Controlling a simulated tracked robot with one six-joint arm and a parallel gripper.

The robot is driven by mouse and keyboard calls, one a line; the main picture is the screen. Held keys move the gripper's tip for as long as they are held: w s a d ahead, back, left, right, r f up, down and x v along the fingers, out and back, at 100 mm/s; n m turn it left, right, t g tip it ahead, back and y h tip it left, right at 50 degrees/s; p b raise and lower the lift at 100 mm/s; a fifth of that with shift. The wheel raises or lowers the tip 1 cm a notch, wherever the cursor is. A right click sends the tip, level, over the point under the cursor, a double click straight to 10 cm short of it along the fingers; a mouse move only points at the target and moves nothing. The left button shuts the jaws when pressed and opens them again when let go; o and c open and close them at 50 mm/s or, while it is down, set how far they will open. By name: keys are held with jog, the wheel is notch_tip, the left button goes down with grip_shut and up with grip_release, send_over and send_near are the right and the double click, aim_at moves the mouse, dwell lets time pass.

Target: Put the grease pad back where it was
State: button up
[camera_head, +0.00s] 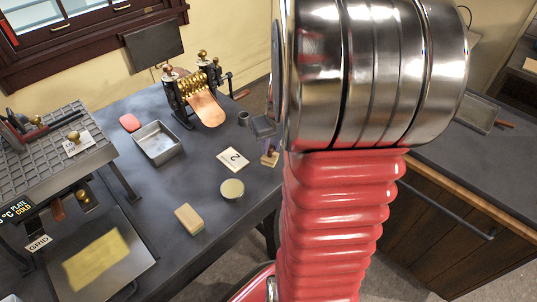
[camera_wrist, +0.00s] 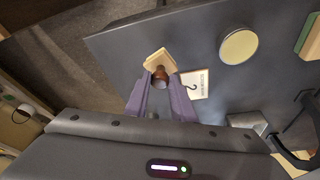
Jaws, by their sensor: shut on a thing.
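The grease pad, as I take it, is a small square pale-wood block (camera_wrist: 159,60) with a brown knob on top. My gripper (camera_wrist: 161,82) is shut on the knob with its purple fingers, and the wood shows beyond the fingertips. In the head view my gripper (camera_head: 268,143) and the wooden block (camera_head: 270,159) are at the right edge of the dark table, partly hidden by my arm. I cannot tell whether the block touches the table. A card marked 2 (camera_head: 233,159) lies just left of the block; it also shows in the wrist view (camera_wrist: 195,84).
A round tin (camera_head: 232,189) and a wood-topped block (camera_head: 189,219) stand nearer on the table (camera_head: 215,235). A metal tray (camera_head: 157,143), a red pad (camera_head: 130,122) and the brass-rollered machine (camera_head: 203,92) are farther back. A grid rack and yellow-topped plate (camera_head: 97,259) are left.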

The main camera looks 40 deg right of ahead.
aim_at(272, 151)
jog(key=shift+f, duration=1.75)
jog(key=shift+f, duration=0.1)
jog(key=o, duration=1)
jog(key=v, duration=1.2)
